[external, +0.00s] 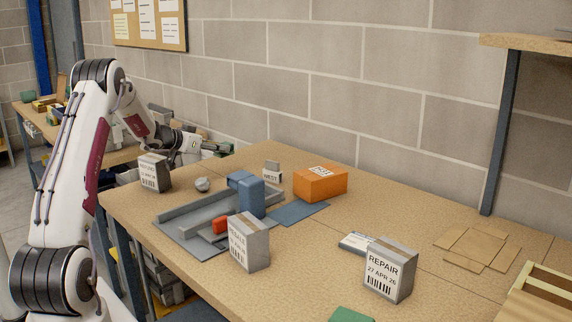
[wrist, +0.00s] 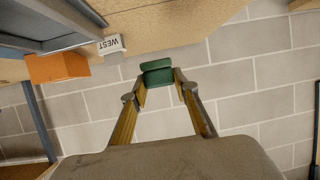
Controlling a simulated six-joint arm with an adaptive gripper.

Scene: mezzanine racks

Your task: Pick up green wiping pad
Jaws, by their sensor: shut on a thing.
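The green wiping pad (wrist: 157,73) is between the fingertips of my gripper (wrist: 160,88) in the wrist view, with the block wall behind it. My gripper is shut on it. In the external view my gripper (external: 214,147) is at the left back of the bench, in the air near the back edge and the wall.
The bench (external: 135,208) holds a grey fixture (external: 190,237) with a blue block (external: 246,194), an orange box (external: 320,184), a WEST sign (external: 272,174), a REPAIR box (external: 389,270) and another green item (external: 350,314).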

